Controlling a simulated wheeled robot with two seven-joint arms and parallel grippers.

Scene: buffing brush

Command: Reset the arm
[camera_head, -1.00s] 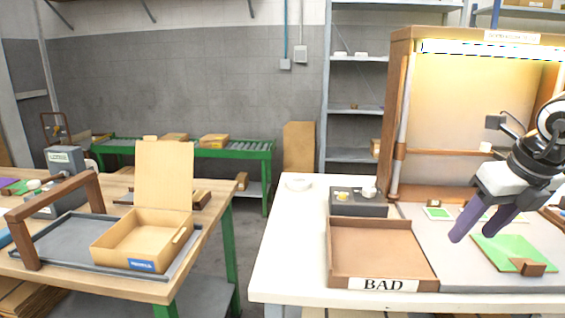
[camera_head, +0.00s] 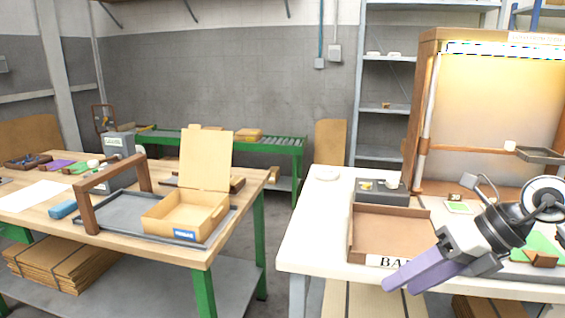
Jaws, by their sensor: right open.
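My right gripper (camera_head: 402,282) reaches in from the right, its purple fingers pointing down and left in front of the BAD tray. The fingers are a little apart and nothing shows between them. The brown BAD tray (camera_head: 385,232) looks empty, and my gripper hides the right part of its label. The green pad (camera_head: 535,243), with a small brown block (camera_head: 541,259) on it, lies right of my gripper, partly covered by my arm. My left gripper is not in view.
A floor gap separates the tables.

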